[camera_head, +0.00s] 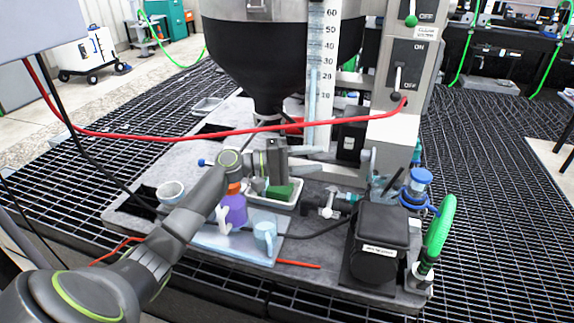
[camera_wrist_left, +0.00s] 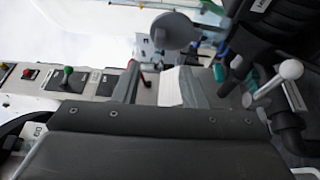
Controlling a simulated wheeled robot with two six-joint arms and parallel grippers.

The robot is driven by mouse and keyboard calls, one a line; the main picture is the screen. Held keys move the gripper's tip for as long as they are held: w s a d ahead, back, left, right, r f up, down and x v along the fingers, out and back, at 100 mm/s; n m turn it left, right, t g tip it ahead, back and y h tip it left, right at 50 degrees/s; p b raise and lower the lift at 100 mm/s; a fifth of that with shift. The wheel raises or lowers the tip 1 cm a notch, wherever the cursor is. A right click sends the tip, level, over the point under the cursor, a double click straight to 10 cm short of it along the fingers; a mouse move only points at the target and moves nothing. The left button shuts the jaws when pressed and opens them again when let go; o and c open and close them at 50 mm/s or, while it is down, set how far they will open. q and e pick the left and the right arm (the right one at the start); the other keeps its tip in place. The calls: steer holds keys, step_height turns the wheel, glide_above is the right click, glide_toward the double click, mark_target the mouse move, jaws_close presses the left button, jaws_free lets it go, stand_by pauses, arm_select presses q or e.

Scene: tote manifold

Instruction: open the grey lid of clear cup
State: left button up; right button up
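I cannot pick out the clear cup with its grey lid for certain. A small pale grey item (camera_head: 258,185) sits at the left end of the white tray (camera_head: 285,207), beside a green piece (camera_head: 280,192), partly behind my left wrist. A grey round disc (camera_wrist_left: 172,31) shows at the top of the left wrist view; I cannot tell whether it is the lid. My left gripper (camera_head: 318,159) is above the tray, pointing right, with its fingers apart and nothing held between them. The fingers also show apart in the left wrist view (camera_wrist_left: 160,72). My right gripper is out of view.
A purple bottle (camera_head: 233,211) and light blue mug (camera_head: 265,234) stand in front of the tray. A dark hopper (camera_head: 280,60) hangs behind. A red hose (camera_head: 240,130) crosses behind the gripper. A white valve handle (camera_head: 330,205) and black box (camera_head: 380,240) are to the right.

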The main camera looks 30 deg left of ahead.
arm_select(q)
steer(key=v, duration=0.6)
steer(key=shift+b, duration=0.45)
